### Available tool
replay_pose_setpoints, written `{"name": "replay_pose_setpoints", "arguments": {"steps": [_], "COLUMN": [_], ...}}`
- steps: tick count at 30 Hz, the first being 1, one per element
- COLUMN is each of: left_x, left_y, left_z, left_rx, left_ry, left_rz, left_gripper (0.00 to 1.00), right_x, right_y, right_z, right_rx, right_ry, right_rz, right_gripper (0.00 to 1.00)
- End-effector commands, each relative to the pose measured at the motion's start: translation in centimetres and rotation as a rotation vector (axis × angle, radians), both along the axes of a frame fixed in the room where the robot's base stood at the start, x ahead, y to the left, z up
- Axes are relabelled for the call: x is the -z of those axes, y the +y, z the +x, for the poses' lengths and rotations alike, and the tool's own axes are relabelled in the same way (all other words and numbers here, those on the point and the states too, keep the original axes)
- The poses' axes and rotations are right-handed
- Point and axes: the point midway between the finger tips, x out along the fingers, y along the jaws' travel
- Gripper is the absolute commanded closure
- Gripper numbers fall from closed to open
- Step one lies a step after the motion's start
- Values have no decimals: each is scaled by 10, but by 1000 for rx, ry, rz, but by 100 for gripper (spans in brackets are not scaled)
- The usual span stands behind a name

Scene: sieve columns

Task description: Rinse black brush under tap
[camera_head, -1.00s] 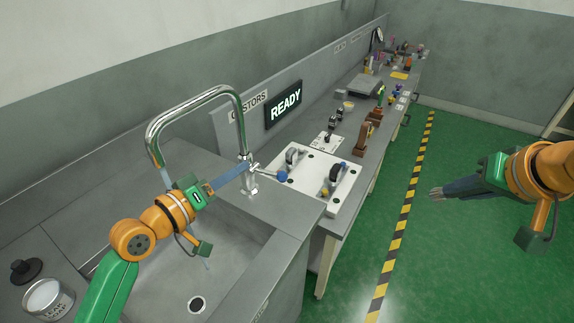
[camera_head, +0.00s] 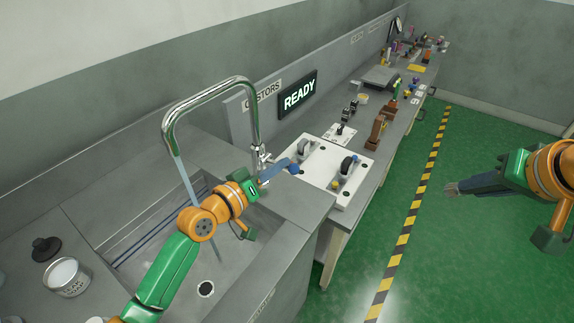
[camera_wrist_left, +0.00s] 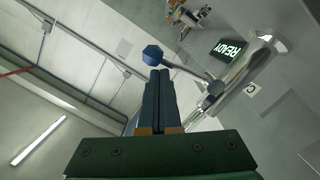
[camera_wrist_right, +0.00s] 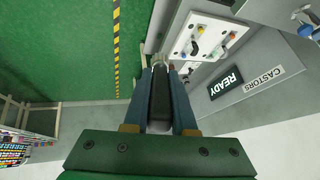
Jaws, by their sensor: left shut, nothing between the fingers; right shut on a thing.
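The black brush (camera_wrist_right: 160,100) is in my right gripper (camera_wrist_right: 160,78), which is shut on its dark handle; its pale tip points forward. In the head view my right gripper (camera_head: 470,186) holds it over the green floor, well right of the sink. The chrome tap (camera_head: 255,120) arches over the grey sink (camera_head: 185,270), and a thin stream of water (camera_head: 189,187) falls from its spout. My left gripper (camera_head: 276,172) is shut and empty, its fingertips at the tap lever's blue knob (camera_head: 294,169). In the left wrist view the knob (camera_wrist_left: 152,54) is just beyond the fingertips; contact is unclear.
A white board (camera_head: 325,180) with castors lies on the bench right of the tap. A READY sign (camera_head: 299,90) is behind. The floor under my right gripper is clear.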

Motion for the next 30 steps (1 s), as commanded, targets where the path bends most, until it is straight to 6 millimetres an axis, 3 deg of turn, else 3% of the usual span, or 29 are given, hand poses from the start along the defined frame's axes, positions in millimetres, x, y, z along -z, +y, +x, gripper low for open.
{"name": "replay_pose_setpoints", "arguments": {"steps": [2, 14, 17, 25, 30], "left_x": [13, 10, 8, 1, -3], "left_y": [2, 6, 14, 55, 69], "left_z": [1, -3, -15, -75, -92], "left_rx": [0, -1, -1, 3, 0], "left_ry": [-57, -74, -73, -75, -75], "left_rz": [88, 111, 113, 121, 119], "left_gripper": [100, 100, 100, 100, 100], "right_x": [11, 7, 6, 11, 14], "right_y": [0, 0, 0, 0, 0], "right_z": [0, 0, 0, 0, 0], "right_rx": [0, 0, 0, 0, 0], "right_ry": [0, 0, 0, 0, 0], "right_rz": [0, 0, 0, 0, 0], "right_gripper": [100, 100, 100, 100, 100]}}
